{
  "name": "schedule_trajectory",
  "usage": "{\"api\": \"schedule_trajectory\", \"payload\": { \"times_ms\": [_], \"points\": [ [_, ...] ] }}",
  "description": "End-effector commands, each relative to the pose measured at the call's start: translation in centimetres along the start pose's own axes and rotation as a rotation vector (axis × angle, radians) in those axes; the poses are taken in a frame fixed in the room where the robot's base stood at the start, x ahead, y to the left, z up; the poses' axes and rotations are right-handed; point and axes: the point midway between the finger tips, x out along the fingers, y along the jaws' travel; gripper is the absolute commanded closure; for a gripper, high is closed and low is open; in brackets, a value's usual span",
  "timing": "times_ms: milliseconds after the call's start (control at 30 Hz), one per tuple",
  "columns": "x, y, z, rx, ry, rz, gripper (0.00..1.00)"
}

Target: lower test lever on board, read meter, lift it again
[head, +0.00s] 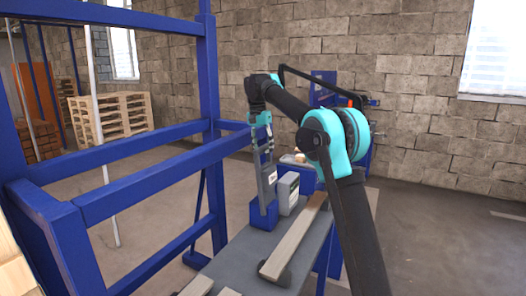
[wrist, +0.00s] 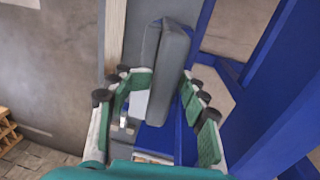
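My gripper (head: 262,150) points down above the bench in the head view. In the wrist view its green-padded fingers (wrist: 163,92) are spread wide, with a long grey bar, which looks like the test lever (wrist: 172,75), showing between them. I cannot tell whether any pad touches it. In the head view the grey lever (head: 267,186) stands upright from a blue base (head: 264,215), below the fingers. A grey box with a pale face, likely the meter (head: 288,192), stands just right of it; its reading is too small to tell. A wooden board (head: 294,238) lies right of both.
A blue steel frame (head: 150,170) rises close on the left, with rails near the bench. The grey bench (head: 240,250) has bare surface around the lever base. Stacked pallets (head: 110,115) stand far back left. Open floor (head: 440,235) lies to the right.

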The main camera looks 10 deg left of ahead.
Motion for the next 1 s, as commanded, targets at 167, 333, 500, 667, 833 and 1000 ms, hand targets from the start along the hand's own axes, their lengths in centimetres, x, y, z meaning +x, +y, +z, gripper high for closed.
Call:
{"api": "schedule_trajectory", "payload": {
  "times_ms": [167, 333, 500, 667, 833, 1000],
  "points": [
    [-1.4, 0.0, 0.0, 0.000, 0.000, 0.000, 0.57],
    [-3.8, -0.1, 0.0, -0.001, 0.000, 0.000, 0.57],
    [-5.9, -0.1, 0.0, -0.001, 0.000, 0.000, 0.57],
    [-7.0, -0.1, 0.0, 0.000, 0.000, 0.000, 0.57],
    [-7.4, -0.1, 0.0, 0.000, 0.000, 0.000, 0.57],
    [-7.4, -0.1, 0.0, 0.000, 0.000, 0.000, 0.57]
  ]
}}
